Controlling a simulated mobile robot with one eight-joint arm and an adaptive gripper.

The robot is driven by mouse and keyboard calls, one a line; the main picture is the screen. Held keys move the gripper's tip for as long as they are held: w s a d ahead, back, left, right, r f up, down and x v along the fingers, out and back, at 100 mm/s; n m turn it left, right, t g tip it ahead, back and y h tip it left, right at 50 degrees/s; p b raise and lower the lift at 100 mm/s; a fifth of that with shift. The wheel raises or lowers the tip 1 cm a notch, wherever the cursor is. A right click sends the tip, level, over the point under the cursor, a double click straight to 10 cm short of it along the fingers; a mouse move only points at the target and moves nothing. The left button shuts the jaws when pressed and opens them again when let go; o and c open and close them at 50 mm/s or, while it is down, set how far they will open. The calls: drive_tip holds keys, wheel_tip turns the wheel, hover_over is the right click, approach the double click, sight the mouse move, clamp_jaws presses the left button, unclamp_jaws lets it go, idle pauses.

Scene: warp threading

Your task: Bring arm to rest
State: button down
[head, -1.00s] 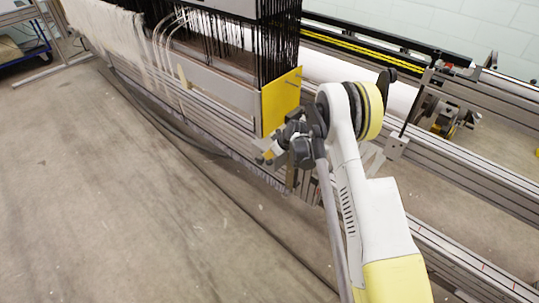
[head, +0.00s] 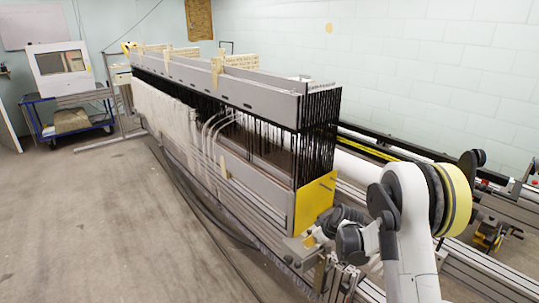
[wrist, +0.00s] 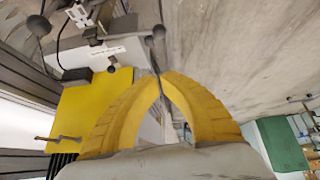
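My arm (head: 405,235), white with a yellow-and-dark joint, bends at the lower right of the head view. Its dark wrist is close to the yellow end plate (head: 315,203) of the loom. In the wrist view my gripper (wrist: 164,76) has two curved yellow fingers whose tips meet; an arch-shaped gap lies behind the tips. A thin dark rod runs by the tips; I cannot tell whether it passes between or beyond them. No held object is clear. The yellow plate also shows left of the fingers in the wrist view (wrist: 85,108).
The long loom frame (head: 215,85) with black and white threads runs to the back left. Metal rails (head: 480,265) lie right of my arm. Bare floor (head: 80,220) is open at left. A blue cart (head: 65,125) stands at the back left. Rods with round knobs (wrist: 39,26) are near my gripper.

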drive_tip(key=s+a+r+m+h, duration=0.1)
drive_tip(key=s+r+m, duration=0.1)
drive_tip(key=s+r, duration=0.8)
drive_tip(key=s+r+m+h, duration=0.15)
drive_tip(key=s+r, duration=0.45)
drive_tip(key=r, duration=0.8)
drive_tip(key=s+r+m+t+h, duration=0.1)
drive_tip(key=s+r+m, duration=0.1)
drive_tip(key=s, duration=1.9)
drive_tip(key=shift+s+d+m, duration=0.3)
drive_tip(key=shift+m, duration=0.55)
